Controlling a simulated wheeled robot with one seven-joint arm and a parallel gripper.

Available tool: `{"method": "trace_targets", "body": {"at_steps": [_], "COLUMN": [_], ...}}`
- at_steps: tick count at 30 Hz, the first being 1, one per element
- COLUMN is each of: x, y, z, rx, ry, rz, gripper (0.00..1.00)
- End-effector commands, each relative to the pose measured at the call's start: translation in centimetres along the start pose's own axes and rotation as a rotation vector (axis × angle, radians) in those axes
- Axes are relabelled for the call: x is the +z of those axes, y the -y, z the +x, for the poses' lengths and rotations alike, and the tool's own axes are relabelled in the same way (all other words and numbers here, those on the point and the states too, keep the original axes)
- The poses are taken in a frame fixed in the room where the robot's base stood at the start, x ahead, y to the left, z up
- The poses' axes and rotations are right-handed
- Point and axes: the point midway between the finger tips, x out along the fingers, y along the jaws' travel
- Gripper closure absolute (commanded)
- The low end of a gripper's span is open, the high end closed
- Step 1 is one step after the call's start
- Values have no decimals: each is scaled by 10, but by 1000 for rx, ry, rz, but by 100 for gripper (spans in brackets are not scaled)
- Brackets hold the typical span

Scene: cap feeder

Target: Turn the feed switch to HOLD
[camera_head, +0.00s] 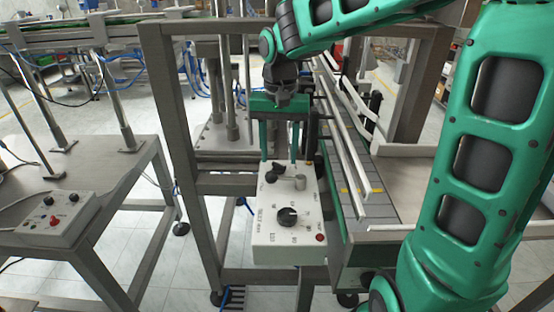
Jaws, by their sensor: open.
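A white control box (288,249) stands at the centre of the head view, with its sloped panel facing me. A large black round knob (287,216) sits low on the panel, with small markings around it. Higher up are a smaller black handle (272,173) and a grey part (298,182). The lettering is too small to read, so I cannot tell which control is the feed switch or where HOLD is. My gripper (279,158) is open and empty, its two green fingers pointing down at the panel's far end. Contact with the panel cannot be told.
A red button (320,237) sits at the panel's lower right. A conveyor (365,170) with rails runs close on the right. Grey frame posts (182,140) rise left of the box. Another control box (52,221) lies on the left table (120,165).

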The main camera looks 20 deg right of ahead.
Motion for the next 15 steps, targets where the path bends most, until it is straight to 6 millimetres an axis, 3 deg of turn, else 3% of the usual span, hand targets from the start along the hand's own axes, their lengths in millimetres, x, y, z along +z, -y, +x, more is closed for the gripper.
{"method": "trace_targets", "body": {"at_steps": [6, 15], "x": [0, 0], "y": [-1, 0], "z": [22, 26], "rx": [1, 0], "ry": [1, -1], "rz": [1, 0], "gripper": [52, 52]}}
